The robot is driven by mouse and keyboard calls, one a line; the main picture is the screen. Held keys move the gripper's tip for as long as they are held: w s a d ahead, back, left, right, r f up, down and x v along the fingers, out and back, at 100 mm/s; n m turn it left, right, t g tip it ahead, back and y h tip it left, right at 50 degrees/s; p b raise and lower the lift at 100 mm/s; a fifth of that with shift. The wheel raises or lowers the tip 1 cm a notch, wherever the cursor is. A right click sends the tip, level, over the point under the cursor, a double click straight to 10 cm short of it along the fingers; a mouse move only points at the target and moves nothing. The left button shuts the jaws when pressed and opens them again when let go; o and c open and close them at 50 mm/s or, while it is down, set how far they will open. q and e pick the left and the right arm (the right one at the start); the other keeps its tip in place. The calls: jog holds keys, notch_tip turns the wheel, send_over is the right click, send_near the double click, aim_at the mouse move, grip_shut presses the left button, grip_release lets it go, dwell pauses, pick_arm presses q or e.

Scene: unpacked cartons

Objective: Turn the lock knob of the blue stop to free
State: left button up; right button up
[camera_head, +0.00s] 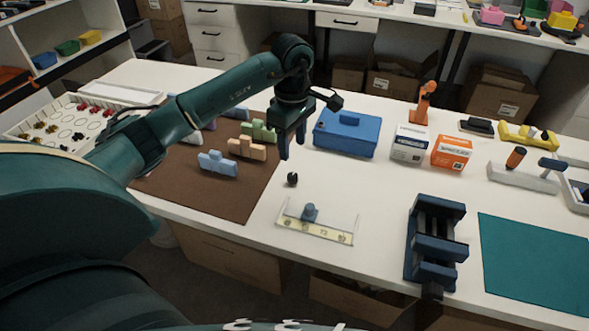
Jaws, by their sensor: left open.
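The blue stop (310,212) sits on a pale scale rail (322,233) with numbers on its front face, near the table's front edge. The stop is left of the rail's middle. It has a small rounded blue top, but it is too small to tell how its lock knob is turned. My left gripper (292,146) points down with its fingers apart and empty. It is above the table, behind the stop and apart from it. My right gripper is not in view.
A small black object (292,179) lies between gripper and rail. A blue box (347,132) stands behind, a dark blue vise (436,240) to the right. A brown mat (205,188) with coloured blocks lies left. The table between rail and vise is clear.

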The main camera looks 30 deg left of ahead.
aim_at(293, 176)
pick_arm(q)
notch_tip(293, 176, down, 10)
jog(key=shift+r, duration=0.25)
jog(key=shift+c, duration=0.3)
jog(key=c, duration=0.9)
